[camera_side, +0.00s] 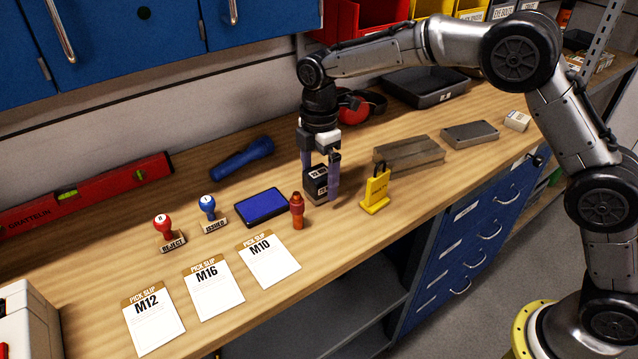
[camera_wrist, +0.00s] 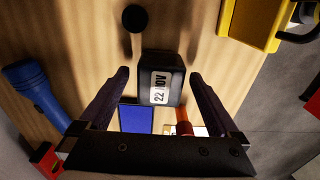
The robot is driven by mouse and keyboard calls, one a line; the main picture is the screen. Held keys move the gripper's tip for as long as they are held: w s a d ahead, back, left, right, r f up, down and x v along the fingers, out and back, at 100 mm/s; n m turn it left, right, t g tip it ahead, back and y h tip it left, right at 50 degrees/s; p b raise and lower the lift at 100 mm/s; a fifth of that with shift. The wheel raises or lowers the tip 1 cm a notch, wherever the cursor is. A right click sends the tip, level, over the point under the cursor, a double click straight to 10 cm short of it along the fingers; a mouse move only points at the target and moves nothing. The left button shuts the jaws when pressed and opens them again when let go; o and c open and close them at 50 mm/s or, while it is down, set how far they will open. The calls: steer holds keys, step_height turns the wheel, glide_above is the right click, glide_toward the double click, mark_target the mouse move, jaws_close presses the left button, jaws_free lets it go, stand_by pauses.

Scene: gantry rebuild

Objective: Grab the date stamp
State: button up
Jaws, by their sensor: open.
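The date stamp (camera_side: 316,183) is a small black block with a white label, standing on the wooden bench. In the wrist view the date stamp (camera_wrist: 163,88) shows a label reading "22 NOV" and lies between my two fingertips. My gripper (camera_side: 320,190) points down over it in the side view, with a finger on either side partly hiding it. In the wrist view my gripper (camera_wrist: 159,76) is open, with visible gaps between both fingers and the stamp. A dark round knob (camera_wrist: 135,18) shows beyond the stamp; I cannot tell whether it belongs to it.
A yellow padlock-like block (camera_side: 376,191) stands close on the right, and an orange-red marker (camera_side: 297,210) in front left. A blue ink pad (camera_side: 262,206), blue torch (camera_side: 243,158), reject stamp (camera_side: 168,233) and issued stamp (camera_side: 210,214) lie left. Metal blocks (camera_side: 409,153) lie right.

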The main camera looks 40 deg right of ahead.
steer(key=c, duration=1.5)
steer(key=shift+r, duration=0.1)
